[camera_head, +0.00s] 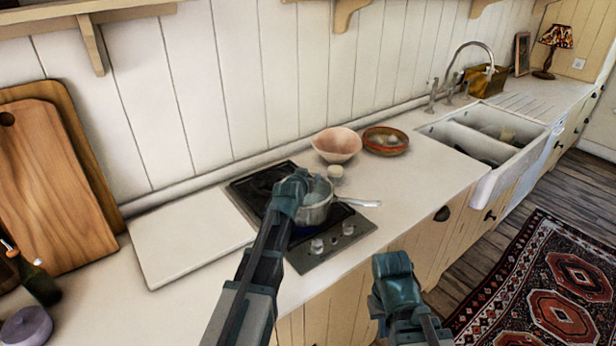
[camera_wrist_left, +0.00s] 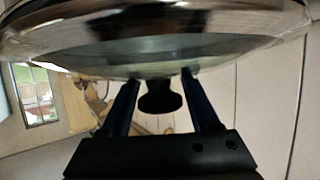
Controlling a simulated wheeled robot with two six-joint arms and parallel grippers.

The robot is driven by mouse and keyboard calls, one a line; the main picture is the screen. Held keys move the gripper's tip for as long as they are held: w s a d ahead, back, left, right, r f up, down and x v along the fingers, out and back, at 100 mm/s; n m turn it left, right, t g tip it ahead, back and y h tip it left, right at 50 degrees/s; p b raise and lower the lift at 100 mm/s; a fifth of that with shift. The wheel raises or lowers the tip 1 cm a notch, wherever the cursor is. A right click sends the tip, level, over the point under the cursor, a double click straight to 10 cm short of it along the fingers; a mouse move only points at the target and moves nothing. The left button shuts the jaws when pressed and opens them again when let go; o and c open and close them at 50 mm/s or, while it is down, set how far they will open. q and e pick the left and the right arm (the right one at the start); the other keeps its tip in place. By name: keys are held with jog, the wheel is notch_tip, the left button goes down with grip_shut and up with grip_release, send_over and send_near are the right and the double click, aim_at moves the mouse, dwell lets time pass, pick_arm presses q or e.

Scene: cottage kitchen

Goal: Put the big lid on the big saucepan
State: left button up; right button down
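The big saucepan (camera_head: 317,214) is a steel pan on the hob, its handle pointing right. The big lid (camera_head: 320,188), glass with a steel rim, shows at the top of the pan beside my left gripper (camera_head: 298,186); the gripper partly hides it, so I cannot tell if it is fully seated. In the left wrist view the lid (camera_wrist_left: 150,55) fills the top of the picture.
The black hob (camera_head: 345,238) has knobs at its front. A pink bowl (camera_head: 337,144), a brown bowl (camera_head: 385,140) and a small pale pot (camera_head: 335,173) stand behind the pan. A white board (camera_head: 185,240) lies left of the hob.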

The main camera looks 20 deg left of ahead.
pick_arm(q)
jog(key=shift+s, duration=0.1)
jog(key=shift+p+v, duration=2.1)
jog(key=shift+v, duration=3.3)
